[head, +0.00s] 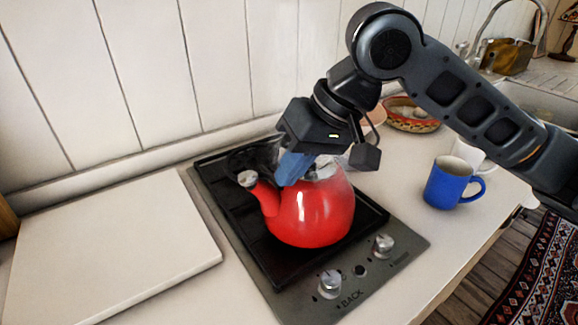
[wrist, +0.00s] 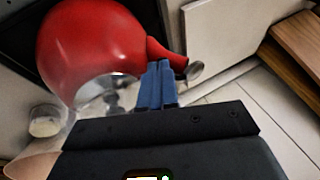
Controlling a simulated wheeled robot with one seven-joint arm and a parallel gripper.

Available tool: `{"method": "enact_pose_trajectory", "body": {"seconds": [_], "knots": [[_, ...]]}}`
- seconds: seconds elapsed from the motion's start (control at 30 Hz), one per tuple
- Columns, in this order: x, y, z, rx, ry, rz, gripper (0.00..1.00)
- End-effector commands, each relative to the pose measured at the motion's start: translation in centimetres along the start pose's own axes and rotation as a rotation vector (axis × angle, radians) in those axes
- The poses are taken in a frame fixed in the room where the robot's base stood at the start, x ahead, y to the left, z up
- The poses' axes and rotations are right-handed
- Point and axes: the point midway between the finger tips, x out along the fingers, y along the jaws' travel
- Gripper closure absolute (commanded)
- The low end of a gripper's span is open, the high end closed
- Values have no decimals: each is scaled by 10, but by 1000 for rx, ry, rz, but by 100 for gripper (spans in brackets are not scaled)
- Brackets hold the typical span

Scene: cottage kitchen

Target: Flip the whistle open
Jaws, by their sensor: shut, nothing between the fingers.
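The red kettle (head: 312,212) stands on the black hob, its spout pointing left in the head view. The whistle (head: 247,179) is a small silvery cap at the spout's tip. In the wrist view the kettle (wrist: 90,45) fills the upper left and the whistle (wrist: 194,71) sits at the end of the spout. My gripper (head: 286,178) has blue fingers, closed together with nothing between them, above the spout near the kettle's body. In the wrist view the fingertips (wrist: 161,66) are just left of the whistle, overlapping the spout; I cannot tell whether they touch it.
The hob (head: 400,266) has knobs at its front edge. A pale board (head: 110,245) lies to its left. A blue mug (head: 442,184), a white cup (head: 468,152) and a patterned bowl (head: 408,116) stand to the right. The panelled wall (head: 130,70) is close behind the hob.

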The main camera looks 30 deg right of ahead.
Motion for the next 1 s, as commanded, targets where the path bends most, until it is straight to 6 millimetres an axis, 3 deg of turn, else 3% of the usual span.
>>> {"method": "enact_pose_trajectory", "body": {"seconds": [0.57,1.0], "knots": [[1,2,0,0,-1,1,100],[-13,-4,-4,1,-2,2,100]]}}
